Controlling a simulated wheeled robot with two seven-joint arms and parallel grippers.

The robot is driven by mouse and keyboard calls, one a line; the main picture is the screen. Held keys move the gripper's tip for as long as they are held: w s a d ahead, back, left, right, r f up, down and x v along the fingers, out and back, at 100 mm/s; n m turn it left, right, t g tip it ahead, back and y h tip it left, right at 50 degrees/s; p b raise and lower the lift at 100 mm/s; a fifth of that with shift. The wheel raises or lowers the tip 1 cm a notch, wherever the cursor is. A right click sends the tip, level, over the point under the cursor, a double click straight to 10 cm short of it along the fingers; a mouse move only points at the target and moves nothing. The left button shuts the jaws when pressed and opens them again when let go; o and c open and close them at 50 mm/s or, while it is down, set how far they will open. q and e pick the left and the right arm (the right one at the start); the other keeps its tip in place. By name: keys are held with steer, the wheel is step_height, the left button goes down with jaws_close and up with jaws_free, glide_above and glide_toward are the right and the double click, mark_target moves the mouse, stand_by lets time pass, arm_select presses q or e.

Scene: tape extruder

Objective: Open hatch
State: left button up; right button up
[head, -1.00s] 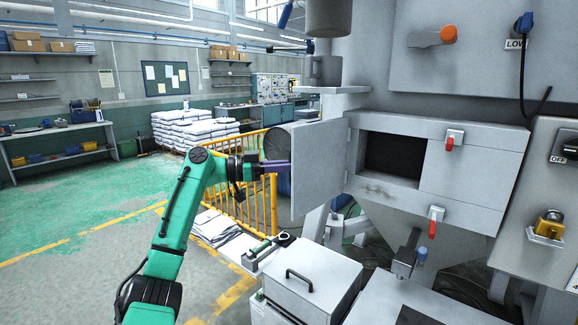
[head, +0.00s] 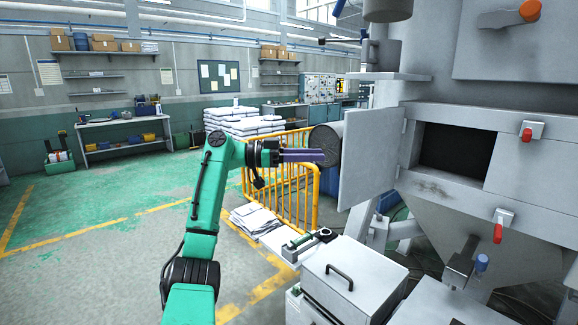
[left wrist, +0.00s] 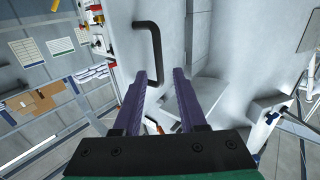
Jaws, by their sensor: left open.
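The grey hatch door (head: 369,158) stands swung open to the left of the machine, and the dark square opening (head: 455,156) beside it is uncovered. My left gripper (head: 322,156) is left of the door, its purple fingers pointing toward the door's outer side. A small gap seems to lie between fingertips and door. In the left wrist view my left gripper (left wrist: 160,78) is open and empty. My right gripper is out of view.
A grey barrel (head: 327,143) and a yellow railing (head: 280,190) stand behind my left gripper. A grey box with a black handle (head: 338,275) stands below.

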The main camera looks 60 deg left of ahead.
arm_select(q)
steer(key=b+v, duration=0.1)
steer(key=v, duration=0.6)
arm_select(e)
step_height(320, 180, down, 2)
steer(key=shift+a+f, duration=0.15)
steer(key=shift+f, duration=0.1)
